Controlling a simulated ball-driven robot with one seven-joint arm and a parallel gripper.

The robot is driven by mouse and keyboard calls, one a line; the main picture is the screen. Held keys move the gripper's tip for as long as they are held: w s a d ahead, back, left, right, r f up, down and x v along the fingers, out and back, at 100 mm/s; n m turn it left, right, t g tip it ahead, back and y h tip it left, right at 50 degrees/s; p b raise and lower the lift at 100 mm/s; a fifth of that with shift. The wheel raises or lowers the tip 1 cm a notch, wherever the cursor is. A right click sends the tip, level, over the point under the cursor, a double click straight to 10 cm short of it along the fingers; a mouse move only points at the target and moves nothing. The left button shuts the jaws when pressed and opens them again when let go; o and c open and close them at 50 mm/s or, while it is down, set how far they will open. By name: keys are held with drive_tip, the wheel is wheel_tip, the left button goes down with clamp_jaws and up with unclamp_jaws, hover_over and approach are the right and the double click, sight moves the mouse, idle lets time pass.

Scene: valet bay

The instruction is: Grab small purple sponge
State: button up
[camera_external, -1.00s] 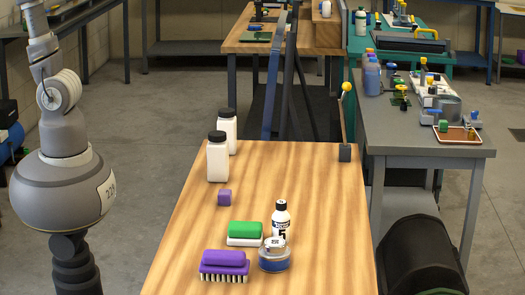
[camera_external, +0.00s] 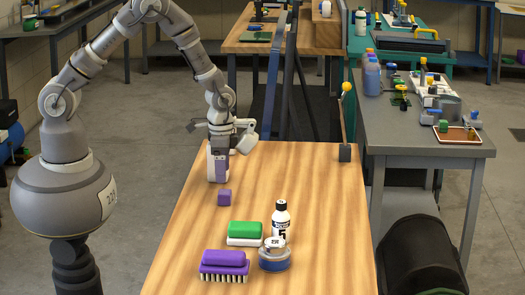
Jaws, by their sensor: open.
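The small purple sponge (camera_external: 224,198) is a little cube on the wooden table, towards its left edge. My gripper (camera_external: 221,177) points down just above and behind the sponge in this view. I cannot tell the exact height of the fingertips over the sponge.
In front are a green-topped sponge (camera_external: 245,229), a purple brush (camera_external: 224,261), a labelled bottle (camera_external: 281,222) and a round tin (camera_external: 274,258).

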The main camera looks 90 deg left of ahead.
sight(225, 192)
drive_tip(key=f+b, duration=0.3)
drive_tip(key=f, duration=0.5)
drive_tip(key=shift+w+b, duration=0.2)
drive_tip(key=shift+b, duration=0.2)
drive_tip(key=shift+r, duration=0.1)
drive_tip(key=c, duration=1)
drive_tip(key=shift+r, duration=0.1)
